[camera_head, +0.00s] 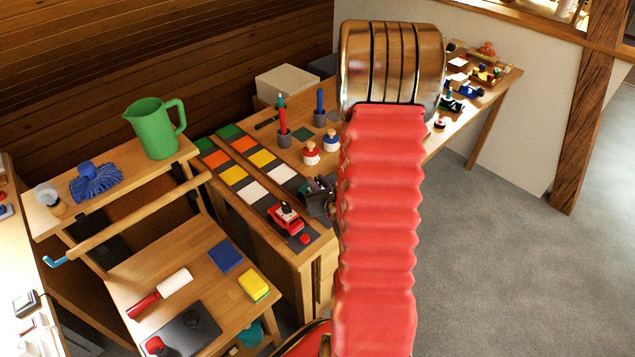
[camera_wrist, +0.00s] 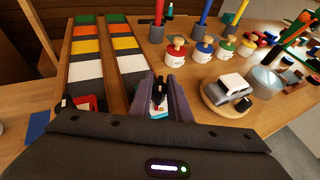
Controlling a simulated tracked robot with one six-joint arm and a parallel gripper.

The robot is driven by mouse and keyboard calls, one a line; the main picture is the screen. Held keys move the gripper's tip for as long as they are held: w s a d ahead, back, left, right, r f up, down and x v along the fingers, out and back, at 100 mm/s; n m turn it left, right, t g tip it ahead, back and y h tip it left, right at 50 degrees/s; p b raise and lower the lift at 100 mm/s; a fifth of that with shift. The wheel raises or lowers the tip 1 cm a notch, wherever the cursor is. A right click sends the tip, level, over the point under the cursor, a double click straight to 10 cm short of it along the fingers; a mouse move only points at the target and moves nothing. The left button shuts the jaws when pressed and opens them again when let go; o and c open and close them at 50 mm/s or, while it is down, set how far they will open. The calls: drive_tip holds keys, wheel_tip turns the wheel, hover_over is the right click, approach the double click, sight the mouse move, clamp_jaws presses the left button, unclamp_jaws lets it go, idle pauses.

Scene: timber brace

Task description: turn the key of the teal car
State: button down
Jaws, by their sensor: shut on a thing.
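My gripper (camera_head: 319,196) is low over the front of the workbench, mostly behind my arm in the head view. In the wrist view my gripper (camera_wrist: 162,78) is shut on a small dark key (camera_wrist: 160,88). The teal car (camera_wrist: 158,115) sits right below, between the fingers; only a patch of teal and some white show, and the palm hides its near part. I cannot see the key's angle clearly.
A red car (camera_head: 286,218) stands close to the left of my gripper. Coloured tile strips (camera_head: 233,174) lie behind it. In the wrist view a grey-white car on a round wooden base (camera_wrist: 224,108) stands to the right, with knobbed weights (camera_wrist: 203,52) beyond.

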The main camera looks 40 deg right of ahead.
sight(318, 181)
drive_tip(key=shift+d+m+h, duration=0.1)
drive_tip(key=shift+m+h, duration=0.4)
drive_tip(key=c, duration=1.7)
unclamp_jaws()
drive_tip(key=shift+o, duration=0.2)
drive_tip(key=shift+r, duration=0.1)
drive_tip(key=shift+r, duration=4.9)
